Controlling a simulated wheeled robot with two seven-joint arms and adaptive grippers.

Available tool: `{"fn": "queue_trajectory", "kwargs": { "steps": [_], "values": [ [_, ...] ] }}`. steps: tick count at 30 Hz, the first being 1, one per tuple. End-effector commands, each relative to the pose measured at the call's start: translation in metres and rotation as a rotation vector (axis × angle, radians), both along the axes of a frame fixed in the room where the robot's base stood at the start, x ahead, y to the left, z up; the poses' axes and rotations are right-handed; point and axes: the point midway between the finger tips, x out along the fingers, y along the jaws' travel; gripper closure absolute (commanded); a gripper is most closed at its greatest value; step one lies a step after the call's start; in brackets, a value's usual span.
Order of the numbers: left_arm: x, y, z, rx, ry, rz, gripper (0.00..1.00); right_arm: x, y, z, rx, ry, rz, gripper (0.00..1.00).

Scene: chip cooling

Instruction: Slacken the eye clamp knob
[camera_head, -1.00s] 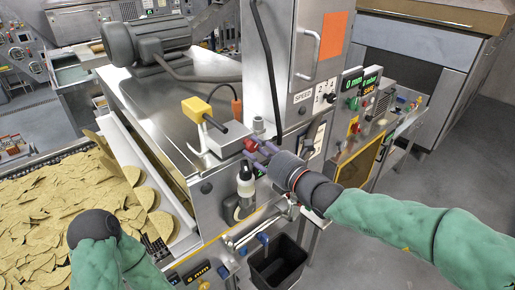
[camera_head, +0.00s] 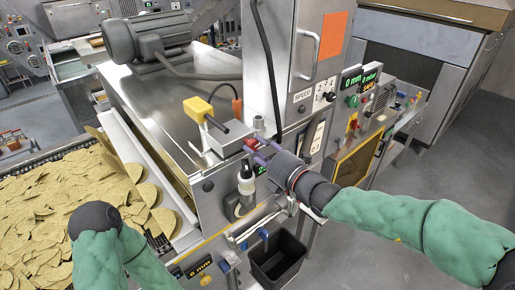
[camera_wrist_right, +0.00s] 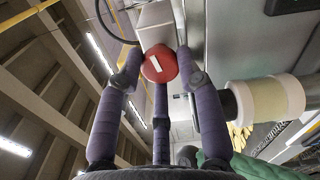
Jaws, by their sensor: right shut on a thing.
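The eye clamp knob is a round red knob with a white bar on its face (camera_wrist_right: 158,66). In the head view a small part of the red knob (camera_head: 251,143) shows on the metal bracket at the machine's corner. My right gripper (camera_head: 260,150) reaches it from the right, its purple fingers shut around it. In the right wrist view the fingers (camera_wrist_right: 160,84) close on the knob from both sides and below. A yellow eye block (camera_head: 198,109) with a black rod stands above the bracket. My left gripper (camera_head: 95,218) is at the lower left; its fingers are hidden.
A black bin (camera_head: 278,258) sits lower down. Chips (camera_head: 60,215) cover the belt at left. A tall steel cabinet (camera_head: 310,50) stands behind the knob. Floor at right is open.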

Motion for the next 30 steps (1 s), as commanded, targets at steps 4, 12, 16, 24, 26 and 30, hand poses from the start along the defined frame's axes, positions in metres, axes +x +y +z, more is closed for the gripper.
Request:
{"fn": "queue_trajectory", "kwargs": {
  "steps": [4, 12, 16, 24, 26, 30],
  "values": [
    [0.0, 0.0, 0.0, 0.0, 0.0, 0.0, 1.0, 0.002, -0.004, 0.01, 0.009, -0.016, -0.008, 0.96],
    [0.0, 0.0, 0.0, 0.0, 0.0, 0.0, 1.0, 0.002, -0.004, 0.009, 0.008, -0.016, -0.008, 0.4],
    [0.0, 0.0, 0.0, 0.0, 0.0, 0.0, 1.0, 0.002, -0.002, 0.006, 0.005, -0.01, -0.005, 0.4],
    [0.0, 0.0, 0.0, 0.0, 0.0, 0.0, 1.0, -0.002, -0.003, 0.003, 0.001, -0.005, -0.002, 0.4],
    [0.0, 0.0, 0.0, 0.0, 0.0, 0.0, 1.0, -0.005, -0.006, 0.003, 0.002, -0.005, -0.002, 0.4],
    [0.0, 0.0, 0.0, 0.0, 0.0, 0.0, 1.0, -0.021, -0.019, 0.003, 0.001, -0.007, -0.005, 0.4]
  ]
}}
